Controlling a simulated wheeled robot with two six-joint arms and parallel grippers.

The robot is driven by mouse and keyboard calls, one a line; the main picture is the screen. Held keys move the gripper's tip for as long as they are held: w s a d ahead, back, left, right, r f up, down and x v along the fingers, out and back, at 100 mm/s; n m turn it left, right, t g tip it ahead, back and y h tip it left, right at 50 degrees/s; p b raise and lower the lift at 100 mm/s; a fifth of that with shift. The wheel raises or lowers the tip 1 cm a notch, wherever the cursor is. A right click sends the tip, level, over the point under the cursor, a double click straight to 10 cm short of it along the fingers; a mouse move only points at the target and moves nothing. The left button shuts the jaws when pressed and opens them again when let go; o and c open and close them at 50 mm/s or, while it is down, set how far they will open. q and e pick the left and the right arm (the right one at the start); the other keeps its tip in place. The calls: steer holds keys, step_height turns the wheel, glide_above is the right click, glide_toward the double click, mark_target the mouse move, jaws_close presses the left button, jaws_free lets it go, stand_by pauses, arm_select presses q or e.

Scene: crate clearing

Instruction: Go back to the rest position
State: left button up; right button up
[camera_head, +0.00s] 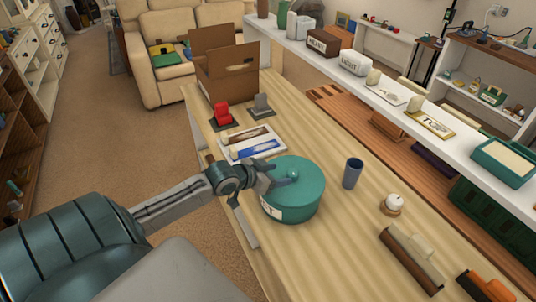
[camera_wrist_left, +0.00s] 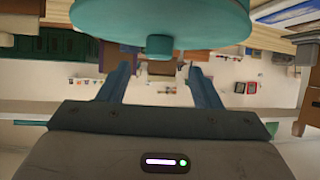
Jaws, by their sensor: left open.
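My left arm comes in from the left in the head view, and its gripper (camera_head: 270,178) is at the left side of a round teal container (camera_head: 305,185) on the wooden table (camera_head: 340,250). In the left wrist view the two fingers of this gripper (camera_wrist_left: 160,85) are spread apart with nothing held between them. The teal container (camera_wrist_left: 160,15) fills the top of that view, with a small teal knob just beyond the fingers. I cannot tell whether a finger touches it. My right gripper is not in view.
A blue cup (camera_head: 352,173), a small white-topped object (camera_head: 393,204) and a brown block with a handle (camera_head: 411,260) stand right of the container. Red and grey pieces (camera_head: 222,114) and a cardboard box (camera_head: 228,70) are farther back. A white shelf (camera_head: 330,62) runs along the right.

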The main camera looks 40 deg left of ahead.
arm_select(q)
steer(key=shift+v, duration=1.85)
